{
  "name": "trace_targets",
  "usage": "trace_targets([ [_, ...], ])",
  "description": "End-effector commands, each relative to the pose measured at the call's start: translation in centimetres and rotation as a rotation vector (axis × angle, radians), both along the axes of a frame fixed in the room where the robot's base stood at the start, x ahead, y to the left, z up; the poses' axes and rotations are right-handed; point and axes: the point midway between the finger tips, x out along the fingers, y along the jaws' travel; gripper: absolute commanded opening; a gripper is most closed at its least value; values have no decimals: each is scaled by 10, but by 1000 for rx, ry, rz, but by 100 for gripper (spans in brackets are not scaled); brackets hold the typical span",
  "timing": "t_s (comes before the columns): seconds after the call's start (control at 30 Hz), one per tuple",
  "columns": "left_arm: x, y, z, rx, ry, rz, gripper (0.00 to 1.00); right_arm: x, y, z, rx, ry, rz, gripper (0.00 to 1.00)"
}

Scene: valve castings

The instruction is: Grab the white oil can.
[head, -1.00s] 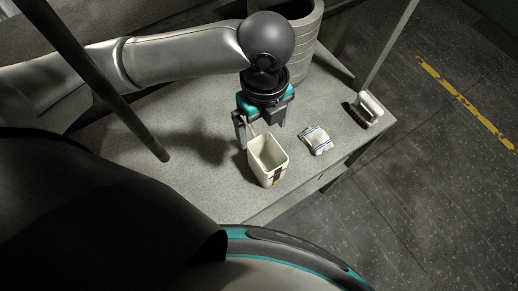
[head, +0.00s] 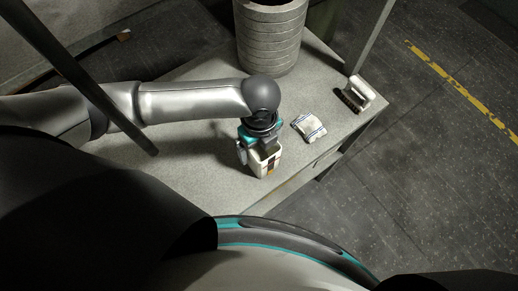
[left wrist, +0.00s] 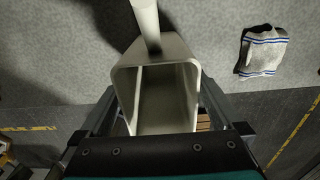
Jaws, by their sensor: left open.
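The white oil can (head: 264,166) stands on the grey bench near its front edge. In the left wrist view the can (left wrist: 190,95) shows its open rectangular top, with a pale round tube rising from its far side. My left gripper (head: 258,150) is low over the can, with its fingers open. In the left wrist view one finger of the gripper (left wrist: 158,105) is on each side of the can. I cannot tell whether either finger touches it. The gripper hides part of the can in the head view. My right gripper is not in view.
A folded white cloth with blue stripes (head: 309,128) lies on the bench (head: 190,182) to the right of the can. A brush (head: 355,94) lies near the right corner. A ribbed grey cylinder (head: 270,40) stands behind the arm. A thin post rises at the right.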

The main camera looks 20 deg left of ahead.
Motion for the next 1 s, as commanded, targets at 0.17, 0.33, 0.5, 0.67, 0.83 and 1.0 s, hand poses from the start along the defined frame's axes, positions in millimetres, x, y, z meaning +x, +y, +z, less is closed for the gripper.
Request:
trace_targets([
  [0.17,0,1,-17,1,0,-1,100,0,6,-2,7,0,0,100],
  [0.33,0,1,-18,2,0,-1,100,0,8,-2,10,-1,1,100],
  [0.5,0,1,-18,2,-1,-1,88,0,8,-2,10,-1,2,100],
  [0.67,0,1,-18,2,0,0,70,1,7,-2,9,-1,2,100],
  [0.83,0,1,-17,2,-1,0,50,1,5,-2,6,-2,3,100],
  [1.0,0,1,-17,2,-1,0,31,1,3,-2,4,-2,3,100],
])
